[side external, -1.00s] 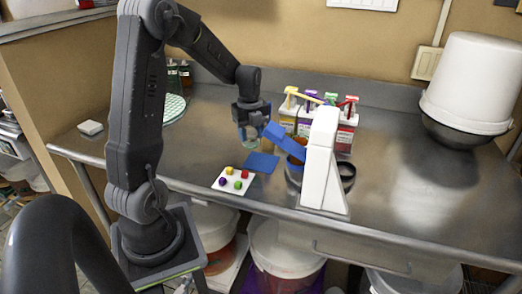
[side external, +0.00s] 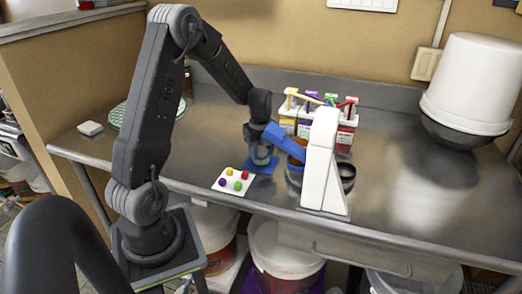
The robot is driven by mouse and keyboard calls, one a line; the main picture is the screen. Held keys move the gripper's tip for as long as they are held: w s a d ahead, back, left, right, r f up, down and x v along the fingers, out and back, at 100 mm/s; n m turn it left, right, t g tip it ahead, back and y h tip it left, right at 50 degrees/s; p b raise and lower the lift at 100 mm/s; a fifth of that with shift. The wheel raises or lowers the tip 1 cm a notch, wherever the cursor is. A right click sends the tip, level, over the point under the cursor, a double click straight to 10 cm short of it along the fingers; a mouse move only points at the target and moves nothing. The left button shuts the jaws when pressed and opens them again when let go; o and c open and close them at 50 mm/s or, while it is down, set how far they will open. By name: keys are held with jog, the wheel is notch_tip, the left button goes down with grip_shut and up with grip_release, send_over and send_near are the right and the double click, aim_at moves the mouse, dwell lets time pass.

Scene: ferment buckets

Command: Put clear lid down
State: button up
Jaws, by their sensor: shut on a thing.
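My gripper (side external: 258,146) points down near the front middle of the metal table, shut on the clear lid (side external: 262,157). The lid is a small, see-through, greenish piece below the fingers. It is right over the blue mat (side external: 261,169), very low. I cannot tell whether it touches the mat. The fingers and the blue arm of the white device partly hide the lid.
A white device (side external: 322,165) with a blue arm (side external: 284,142) stands close on the right, beside an amber-filled container. A white card (side external: 234,181) with several coloured knobs lies in front. Coloured-handled bottles stand behind.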

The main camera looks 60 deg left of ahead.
aim_at(261, 149)
jog(key=o, duration=0.9)
notch_tip(261, 149, up, 12)
jog(key=shift+r, duration=0.2)
